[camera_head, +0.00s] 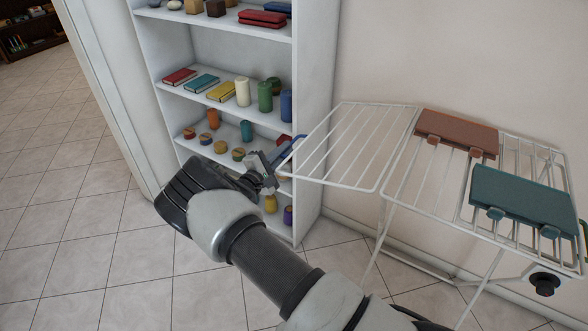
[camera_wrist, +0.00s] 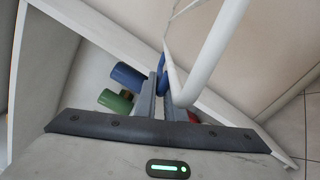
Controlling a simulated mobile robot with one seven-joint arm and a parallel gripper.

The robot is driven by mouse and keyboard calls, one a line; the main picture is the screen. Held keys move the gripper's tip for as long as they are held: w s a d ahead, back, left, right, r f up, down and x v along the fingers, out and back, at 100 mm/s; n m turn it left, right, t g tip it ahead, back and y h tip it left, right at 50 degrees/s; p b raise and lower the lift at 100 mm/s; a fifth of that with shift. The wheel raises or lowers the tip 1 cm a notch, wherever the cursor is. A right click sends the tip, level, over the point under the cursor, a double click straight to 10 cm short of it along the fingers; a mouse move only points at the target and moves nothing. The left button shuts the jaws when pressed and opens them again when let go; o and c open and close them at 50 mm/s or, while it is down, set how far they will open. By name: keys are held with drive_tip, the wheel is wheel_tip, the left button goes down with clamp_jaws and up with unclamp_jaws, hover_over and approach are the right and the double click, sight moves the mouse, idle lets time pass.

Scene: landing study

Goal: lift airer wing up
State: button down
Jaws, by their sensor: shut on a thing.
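The white wire airer wing (camera_head: 345,148) extends left from the airer's middle rack (camera_head: 432,187), and looks about level with it. My gripper (camera_head: 272,166) is at the wing's outer left edge and shut on it, where a blue grip piece (camera_head: 288,150) shows. In the wrist view my fingers (camera_wrist: 164,92) close around the blue part, with the wing's white rail (camera_wrist: 205,52) running just beside them. The exact contact is partly hidden by the fingers.
A white shelf unit (camera_head: 313,105) with books, cylinders and small jars stands close behind my gripper. Tiled floor (camera_head: 75,225) is clear at left.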

wheel_tip(320, 180, up, 9)
drive_tip(key=m+p, duration=0.2)
drive_tip(key=shift+w+a+m, duration=0.35)
drive_tip(key=shift+a+m, duration=0.05)
drive_tip(key=c, duration=1.8)
unclamp_jaws()
drive_tip(key=shift+f, duration=0.3)
drive_tip(key=shift+c, duration=0.2)
drive_tip(key=p+v, duration=0.1)
drive_tip(key=v, duration=1.6)
drive_tip(key=shift+s, duration=0.2)
drive_tip(key=shift+a, duration=0.15)
